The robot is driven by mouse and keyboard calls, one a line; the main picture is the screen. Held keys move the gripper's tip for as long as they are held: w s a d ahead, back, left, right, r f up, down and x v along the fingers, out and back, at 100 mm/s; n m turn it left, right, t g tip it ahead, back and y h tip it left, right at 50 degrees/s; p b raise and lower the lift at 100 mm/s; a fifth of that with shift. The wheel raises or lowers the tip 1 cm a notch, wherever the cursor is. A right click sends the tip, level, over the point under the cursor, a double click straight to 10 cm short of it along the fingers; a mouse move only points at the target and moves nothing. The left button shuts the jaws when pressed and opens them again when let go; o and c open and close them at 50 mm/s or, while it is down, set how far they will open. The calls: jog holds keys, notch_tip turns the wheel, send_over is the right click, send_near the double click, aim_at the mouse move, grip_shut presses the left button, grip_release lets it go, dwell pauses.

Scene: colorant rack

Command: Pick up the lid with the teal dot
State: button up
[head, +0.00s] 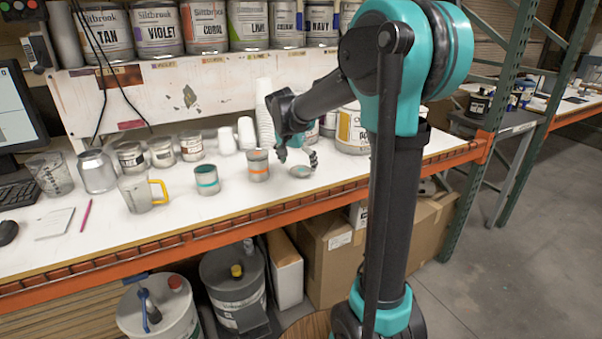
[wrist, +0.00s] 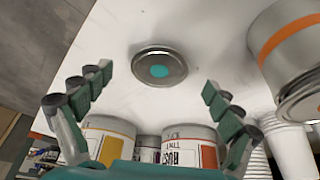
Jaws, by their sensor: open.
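The lid with the teal dot (wrist: 159,67) lies flat on the white bench top, a round grey metal disc with the dot in its middle. In the head view the lid (head: 300,171) is near the front edge of the bench, right of the orange-banded can. My gripper (wrist: 157,92) is open and empty, its two dark fingers spread to either side of the lid without touching it. In the head view my gripper (head: 297,157) hangs just above the lid, fingers pointing down.
An orange-banded can (head: 258,165) stands close left of the lid, with a teal-banded can (head: 207,180) beyond it. A measuring jug (head: 140,193) stands farther left. Stacked white cups (head: 265,110) and a large paint can (head: 352,130) stand behind. Bench between lid and front edge is clear.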

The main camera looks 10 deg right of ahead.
aim_at(301, 172)
jog(key=shift+x, duration=1.15)
jog(key=c, duration=0.9)
jog(key=shift+o, duration=0.2)
